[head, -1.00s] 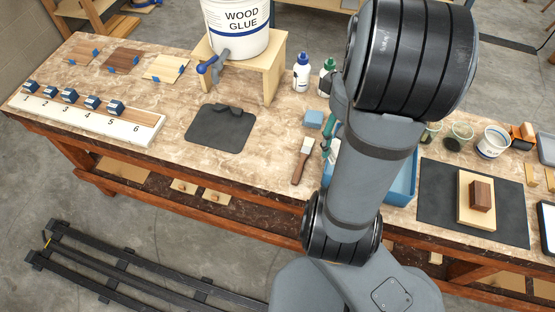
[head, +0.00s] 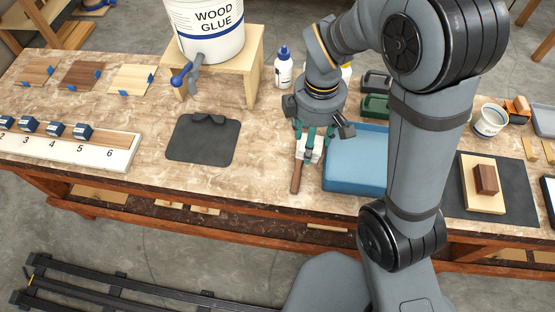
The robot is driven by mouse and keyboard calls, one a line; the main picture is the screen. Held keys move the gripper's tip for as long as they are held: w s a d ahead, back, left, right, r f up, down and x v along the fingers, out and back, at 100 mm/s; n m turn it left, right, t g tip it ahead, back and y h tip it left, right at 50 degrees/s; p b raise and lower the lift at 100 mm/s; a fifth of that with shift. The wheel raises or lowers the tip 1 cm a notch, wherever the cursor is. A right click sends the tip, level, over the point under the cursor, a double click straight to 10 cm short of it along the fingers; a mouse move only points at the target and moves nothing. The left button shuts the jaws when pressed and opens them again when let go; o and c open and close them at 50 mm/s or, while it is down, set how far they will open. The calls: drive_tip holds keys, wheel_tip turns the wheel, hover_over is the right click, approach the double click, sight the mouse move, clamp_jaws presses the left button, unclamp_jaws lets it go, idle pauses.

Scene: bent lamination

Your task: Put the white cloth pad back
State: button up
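My gripper (head: 316,143) points down over the bench, just left of the blue tray (head: 352,180), with teal fingers. A white patch (head: 316,156) shows at and between the fingertips, above the wooden handle of a brush (head: 296,178). I cannot tell whether this patch is the white cloth pad or the brush's pale bristles, nor whether the fingers hold it. No other white cloth pad can be made out. My arm hides part of the bench right of the tray.
A black mat (head: 204,140) lies left of my gripper, with clear bench between. The wood glue bucket (head: 207,40) stands on a wooden stand (head: 251,70) behind. A white bottle (head: 283,70) is nearby. A numbered rack (head: 60,152) is at left; a dark mat (head: 515,200) with wood blocks is at right.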

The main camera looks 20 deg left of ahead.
drive_tip(key=shift+w+a+n, duration=0.1)
drive_tip(key=shift+a+n, duration=0.1)
drive_tip(key=shift+n, duration=0.1)
drive_tip(key=shift+a, duration=0.15)
drive_tip(key=p, duration=0.2)
hover_over(263, 170)
drive_tip(key=shift+n, duration=0.4)
wheel_tip(263, 170, down, 7)
drive_tip(key=shift+w+a+r, duration=0.1)
drive_tip(key=shift+f, duration=2.05)
drive_tip(key=shift+f, duration=0.25)
drive_tip(key=o, duration=1)
drive_tip(key=shift+r, duration=0.1)
drive_tip(key=shift+o, duration=0.2)
